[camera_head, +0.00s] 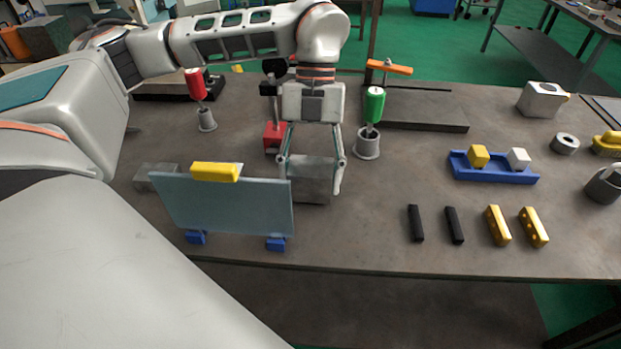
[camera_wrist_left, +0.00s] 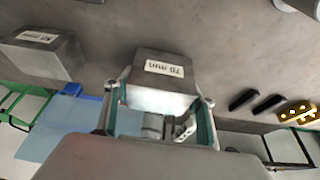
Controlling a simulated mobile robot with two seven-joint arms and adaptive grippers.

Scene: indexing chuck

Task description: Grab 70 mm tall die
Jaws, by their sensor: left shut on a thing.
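The 70 mm die (camera_wrist_left: 163,62) is a grey metal block with a white label reading "70 mm", upside down in the left wrist view. In the head view the die (camera_head: 312,170) sits on the workbench behind the right end of an upright panel. My left gripper (camera_head: 311,179) reaches down over it and is shut on it, one finger at each side. In the left wrist view the gripper (camera_wrist_left: 158,98) also has the die between its fingertips. I cannot tell whether the die is clear of the bench. My right gripper is not in view.
A blue-grey panel (camera_head: 225,205) with a yellow top grip stands in front, partly hiding another labelled block (camera_wrist_left: 40,52). A red-handled tool (camera_head: 196,85) and a green-handled one (camera_head: 375,105) stand in grey holders nearby. Black and gold bars (camera_head: 497,225) lie at right.

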